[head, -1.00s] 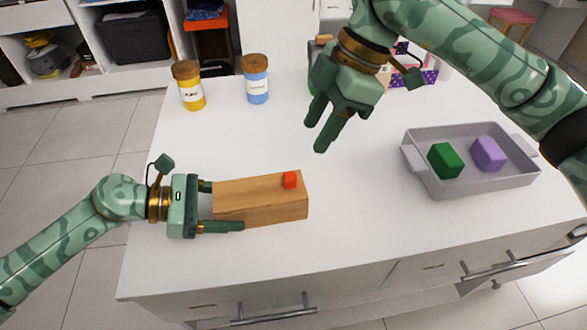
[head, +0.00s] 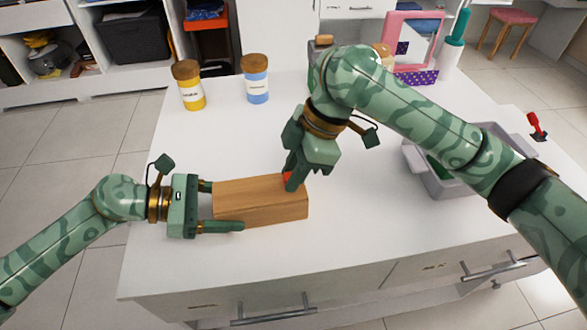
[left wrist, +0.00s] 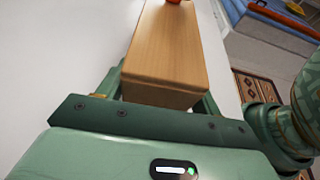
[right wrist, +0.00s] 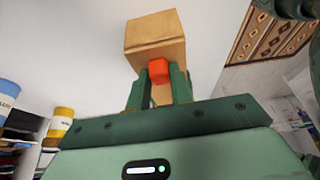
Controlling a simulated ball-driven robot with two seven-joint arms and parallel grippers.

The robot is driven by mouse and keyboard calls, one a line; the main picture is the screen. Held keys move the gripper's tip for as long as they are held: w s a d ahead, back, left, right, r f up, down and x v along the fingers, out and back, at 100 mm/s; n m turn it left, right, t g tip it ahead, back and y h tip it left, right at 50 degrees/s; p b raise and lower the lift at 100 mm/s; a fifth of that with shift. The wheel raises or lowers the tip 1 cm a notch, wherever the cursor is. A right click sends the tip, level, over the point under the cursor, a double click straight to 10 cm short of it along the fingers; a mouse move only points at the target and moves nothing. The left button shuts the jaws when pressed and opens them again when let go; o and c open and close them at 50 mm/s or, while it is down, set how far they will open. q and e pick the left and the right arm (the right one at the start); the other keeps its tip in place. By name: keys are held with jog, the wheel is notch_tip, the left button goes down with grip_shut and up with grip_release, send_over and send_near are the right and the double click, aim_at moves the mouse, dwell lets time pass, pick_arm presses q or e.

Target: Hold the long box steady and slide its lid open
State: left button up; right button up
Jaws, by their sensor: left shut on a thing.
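The long wooden box (head: 262,203) lies on the white table, with a red knob (head: 287,179) on top near its right end. My left gripper (head: 222,206) is shut on the box's left end, one finger along each long side. The box also stretches away from the fingers in the left wrist view (left wrist: 168,50). My right gripper (head: 293,178) is lowered from above at the knob and partly hides it. In the right wrist view its fingers stand on either side of the red knob (right wrist: 158,70); whether they press on it I cannot tell.
A yellow jar (head: 188,88) and a blue jar (head: 256,80) stand at the back left of the table. A grey tray (head: 428,180) at the right is partly hidden by my right arm. A pink-framed mirror (head: 412,40) stands at the back.

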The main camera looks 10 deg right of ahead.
grip_shut()
jog(key=d, duration=1.1)
jog(key=shift+w+d, duration=0.3)
jog(key=o, duration=0.6)
grip_release()
jog(key=shift+r, duration=0.1)
jog(key=v, duration=1.1)
jog(key=shift+r, duration=0.4)
jog(key=shift+d, duration=0.1)
